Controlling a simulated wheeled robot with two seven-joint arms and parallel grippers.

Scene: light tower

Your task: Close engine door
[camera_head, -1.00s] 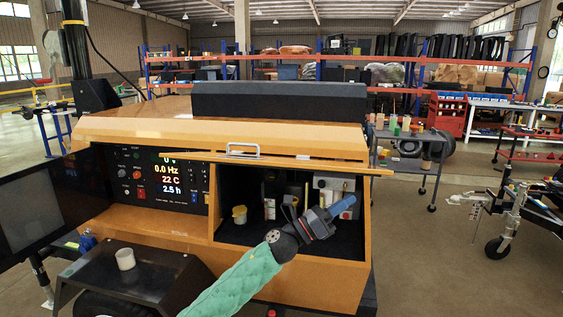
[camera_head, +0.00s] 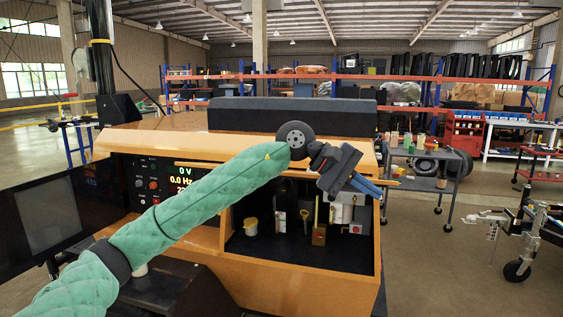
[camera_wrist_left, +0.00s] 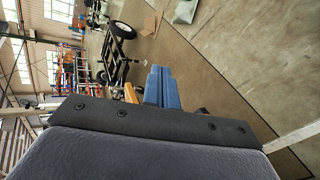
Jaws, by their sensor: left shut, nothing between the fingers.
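The orange generator housing (camera_head: 300,268) stands ahead with its engine compartment (camera_head: 275,243) open. The engine door (camera_head: 392,184) is raised and shows nearly edge-on above the opening; my left arm hides its middle and its handle. My left gripper (camera_head: 366,187) is shut and empty, at the right part of the door's edge, fingers pointing right and slightly down. I cannot tell whether it touches the door. In the left wrist view the blue fingers (camera_wrist_left: 161,88) are together, beside an orange piece (camera_wrist_left: 131,93), likely the door's edge. My right gripper is not in view.
A control panel (camera_head: 152,184) with lit readouts is left of the compartment, partly behind my arm. Inside the compartment are a yellow-capped filler (camera_head: 251,227) and other engine parts. A grey cart (camera_head: 425,153) stands to the right.

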